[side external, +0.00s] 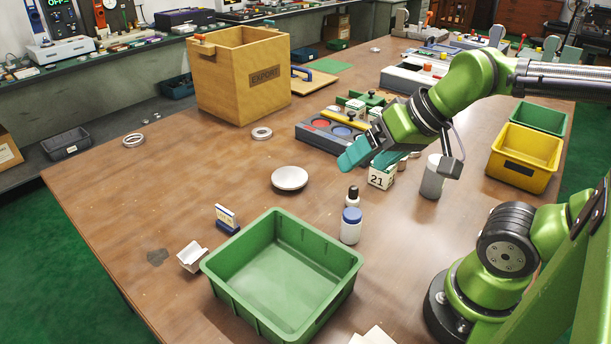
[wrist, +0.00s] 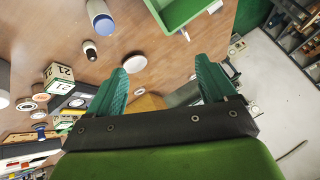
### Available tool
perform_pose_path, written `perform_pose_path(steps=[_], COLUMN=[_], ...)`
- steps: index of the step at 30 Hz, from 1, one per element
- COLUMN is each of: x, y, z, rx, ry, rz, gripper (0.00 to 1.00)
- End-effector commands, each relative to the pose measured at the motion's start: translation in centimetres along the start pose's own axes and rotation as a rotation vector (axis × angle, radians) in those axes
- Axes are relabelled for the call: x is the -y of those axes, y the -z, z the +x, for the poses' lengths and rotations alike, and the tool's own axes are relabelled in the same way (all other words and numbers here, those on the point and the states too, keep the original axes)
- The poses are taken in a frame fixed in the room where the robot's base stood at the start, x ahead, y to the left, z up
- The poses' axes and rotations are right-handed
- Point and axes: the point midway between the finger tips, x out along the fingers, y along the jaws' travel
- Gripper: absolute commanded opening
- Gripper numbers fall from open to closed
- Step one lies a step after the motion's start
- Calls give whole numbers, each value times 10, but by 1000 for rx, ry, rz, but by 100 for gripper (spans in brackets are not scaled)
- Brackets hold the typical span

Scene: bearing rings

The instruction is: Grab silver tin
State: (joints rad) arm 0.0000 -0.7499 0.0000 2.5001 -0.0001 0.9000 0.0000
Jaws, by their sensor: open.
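The silver tin (side external: 432,177) is a plain grey cylinder standing upright on the brown table, below my wrist and to the right of my fingers in the side view. My gripper (side external: 350,160) has teal fingers and is in the air left of the tin, above the table. In the wrist view my gripper (wrist: 162,66) is open, with nothing held between its fingers.
A white box marked 21 (side external: 382,176) stands just left of the tin. A white bottle with blue cap (side external: 351,226), a small dark-capped bottle (side external: 353,197) and a green tray (side external: 215,273) are nearer. A yellow bin (side external: 522,158) is right. A white dish (side external: 290,178) lies left.

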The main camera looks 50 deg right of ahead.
Motion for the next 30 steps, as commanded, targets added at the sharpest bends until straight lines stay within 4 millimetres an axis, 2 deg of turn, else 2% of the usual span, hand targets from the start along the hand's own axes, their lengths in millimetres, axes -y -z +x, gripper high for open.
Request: perform_pose_path(steps=[3,6,8,11,17,21,24,27,30], x=[-4,-20,-34,-64,-152,-230,-288,-337,-369], y=[2,7,20,51,115,144,155,161,169], z=[1,11,18,27,42,49,51,51,49], rx=[-1,28,41,70,154,234,296,353,399], ry=[-9,-60,-100,-176,-302,-359,-379,-383,-372], rz=[13,76,129,216,268,252,212,146,44], gripper=[84,84,84,84,84,84,84,84,84])
